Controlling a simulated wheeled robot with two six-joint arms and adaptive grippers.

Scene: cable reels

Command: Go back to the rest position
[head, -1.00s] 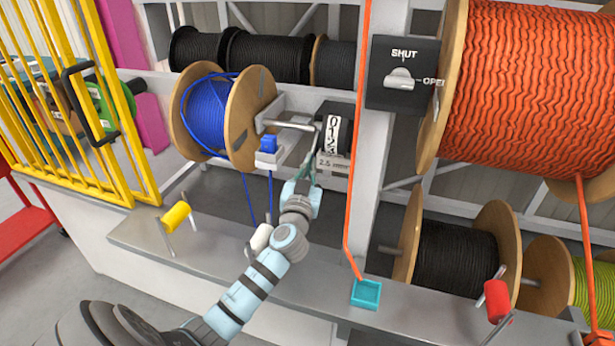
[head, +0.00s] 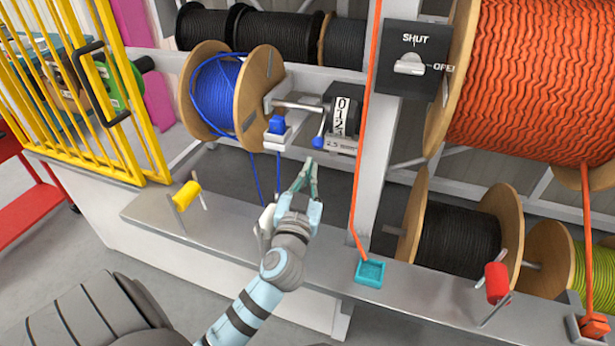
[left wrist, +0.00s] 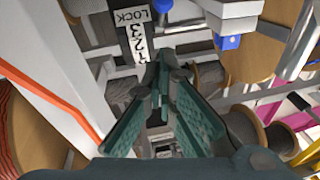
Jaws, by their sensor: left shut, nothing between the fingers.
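My left gripper (head: 309,172) is shut and empty, in the air in front of the rack, below the number counter (head: 341,118). Its fingers also show in the left wrist view (left wrist: 161,75), meeting at the tips. The counter's white number strip with "LOCK" shows beyond them in the left wrist view (left wrist: 137,45). A blue-knobbed lever (head: 319,142) sits beside the counter, apart from the fingers. My right gripper is not in view.
A blue cable reel (head: 217,95) with wooden flanges stands behind the gripper, its cable hanging past a blue block (head: 277,125). A steel ledge (head: 235,225) runs below, with a yellow roller (head: 186,196) and a teal block (head: 370,271). A yellow gate (head: 130,120) stands left.

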